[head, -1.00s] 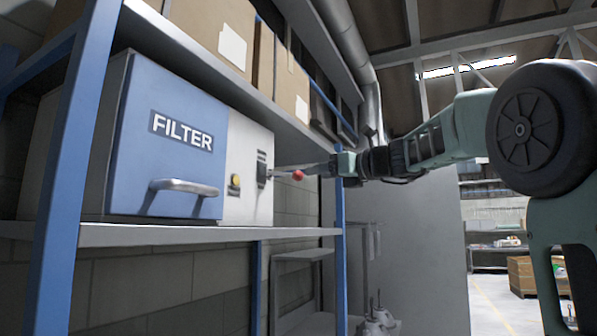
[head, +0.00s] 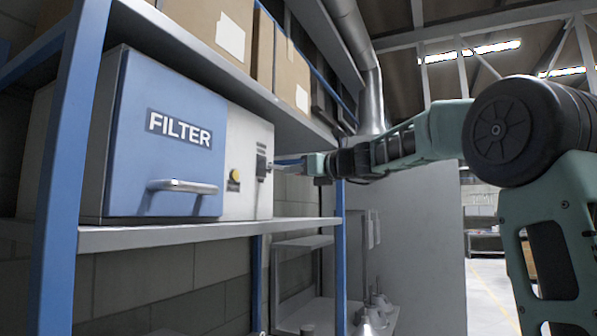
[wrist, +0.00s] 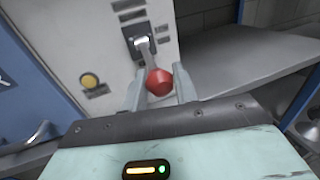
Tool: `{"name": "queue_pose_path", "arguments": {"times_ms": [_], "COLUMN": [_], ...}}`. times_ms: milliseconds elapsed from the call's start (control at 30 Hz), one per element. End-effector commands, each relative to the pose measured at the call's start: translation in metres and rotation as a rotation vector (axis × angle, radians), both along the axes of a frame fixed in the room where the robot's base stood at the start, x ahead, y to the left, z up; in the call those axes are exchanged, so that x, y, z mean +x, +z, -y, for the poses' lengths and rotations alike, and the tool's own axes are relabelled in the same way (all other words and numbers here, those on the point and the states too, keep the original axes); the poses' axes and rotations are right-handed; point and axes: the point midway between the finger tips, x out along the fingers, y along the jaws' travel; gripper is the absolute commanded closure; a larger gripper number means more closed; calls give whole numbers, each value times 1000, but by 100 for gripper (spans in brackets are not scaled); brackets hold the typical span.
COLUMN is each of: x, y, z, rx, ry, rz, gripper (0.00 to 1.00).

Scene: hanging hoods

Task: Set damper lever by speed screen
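The damper lever is a metal bar with a red ball knob (wrist: 158,82), rising from a dark slotted plate (wrist: 138,42) on the hood's pale side panel. The plate also shows in the head view (head: 261,164), where the knob is hidden by my gripper (head: 290,162). In the wrist view my gripper (wrist: 160,88) has one finger on each side of the knob, very close to it. Whether both fingers press on it is not clear. I see no speed screen that I can identify in either view.
The blue FILTER door (head: 172,140) with its bar handle (head: 182,187) is left of the panel. Cardboard boxes (head: 210,30) stand above.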

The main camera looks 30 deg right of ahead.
Motion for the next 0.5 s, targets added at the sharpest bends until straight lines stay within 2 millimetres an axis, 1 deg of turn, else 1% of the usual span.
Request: {"name": "queue_pose_path", "arguments": {"times_ms": [167,500], "x": [0,-1], "y": [1,17], "z": [0,0], "rx": [0,-45], "ry": [0,1], "rz": [-2,-77], "gripper": [100,100]}}
